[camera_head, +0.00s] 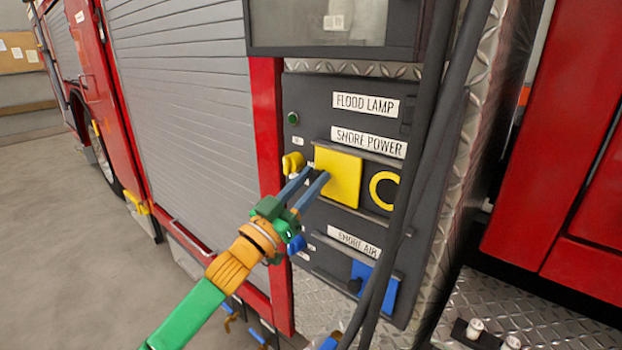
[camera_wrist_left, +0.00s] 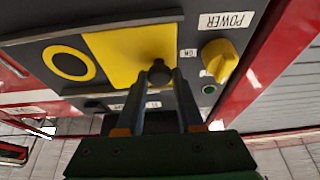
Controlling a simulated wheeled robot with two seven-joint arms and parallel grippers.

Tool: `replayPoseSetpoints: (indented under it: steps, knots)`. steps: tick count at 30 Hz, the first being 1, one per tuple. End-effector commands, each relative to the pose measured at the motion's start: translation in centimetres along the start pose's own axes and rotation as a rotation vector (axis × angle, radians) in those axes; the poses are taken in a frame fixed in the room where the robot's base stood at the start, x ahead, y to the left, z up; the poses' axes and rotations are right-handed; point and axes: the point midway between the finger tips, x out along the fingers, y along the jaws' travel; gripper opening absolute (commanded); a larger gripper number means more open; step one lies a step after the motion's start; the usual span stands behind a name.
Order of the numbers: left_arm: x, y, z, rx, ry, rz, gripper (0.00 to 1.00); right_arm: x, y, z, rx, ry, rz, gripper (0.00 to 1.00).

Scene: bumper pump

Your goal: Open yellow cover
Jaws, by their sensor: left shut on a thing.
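The square yellow cover (camera_head: 338,178) sits on the dark control panel, under the SHORE POWER label. It looks flat against the panel. In the left wrist view the yellow cover (camera_wrist_left: 122,55) fills the upper middle, with a small dark knob (camera_wrist_left: 160,73) near its edge.
A yellow ring (camera_head: 383,190) is right of the cover. A yellow rotary knob (camera_head: 293,162) is just left of it. A blue cover (camera_head: 375,288) sits below, by the SHORE AIR label. Dark hoses (camera_head: 426,150) hang close on the right. Open floor (camera_head: 70,230) lies left.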

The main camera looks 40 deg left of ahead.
Motion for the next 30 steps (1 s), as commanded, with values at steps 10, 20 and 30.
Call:
replayPoseSetpoints:
  steps: [10,20,30]
  knots:
    - [0.0,0.1,-0.2,0.002,0.006,0.004,0.66,0.0,0.5,0.1,-0.002,-0.003,0.009,0.50]
    - [-0.3,0.1,0.0,0.001,0.003,0.004,0.66,0.2,0.6,0.2,-0.002,-0.003,0.009,0.50]
    - [-5.7,0.1,0.5,0.001,0.001,0.004,0.66,3.0,0.5,0.4,-0.001,-0.003,0.008,0.50]
